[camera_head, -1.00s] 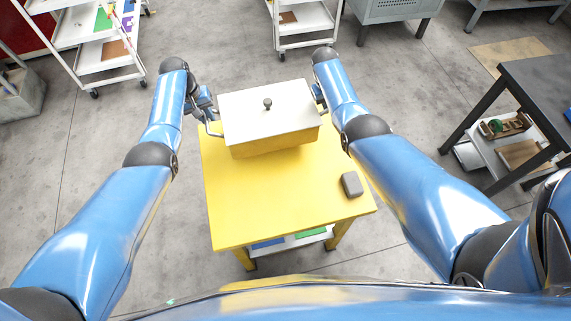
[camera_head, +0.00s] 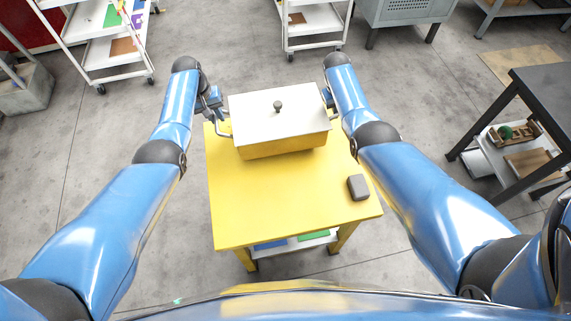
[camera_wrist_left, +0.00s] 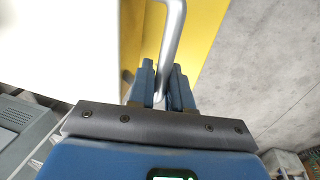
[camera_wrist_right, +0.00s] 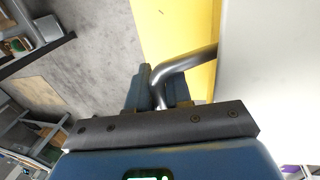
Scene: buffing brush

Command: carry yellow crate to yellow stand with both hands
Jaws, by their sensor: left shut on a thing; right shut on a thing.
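The yellow crate (camera_head: 280,146) has a white lid with a dark knob and is at the far end of the yellow stand (camera_head: 270,205). I cannot tell whether it rests on the top or hangs just above it. My left gripper (camera_head: 220,115) is shut on the crate's left handle, a metal bar that shows in the left wrist view (camera_wrist_left: 168,45). My right gripper (camera_head: 328,102) is mostly hidden by its arm; the right wrist view shows it (camera_wrist_right: 160,95) shut on the other handle (camera_wrist_right: 185,62).
A small grey block (camera_head: 357,187) lies on the stand's right side. The stand's near half is otherwise bare. A dark table (camera_head: 545,85) stands at the right, white shelf carts (camera_head: 310,30) at the back. Open floor lies on both sides.

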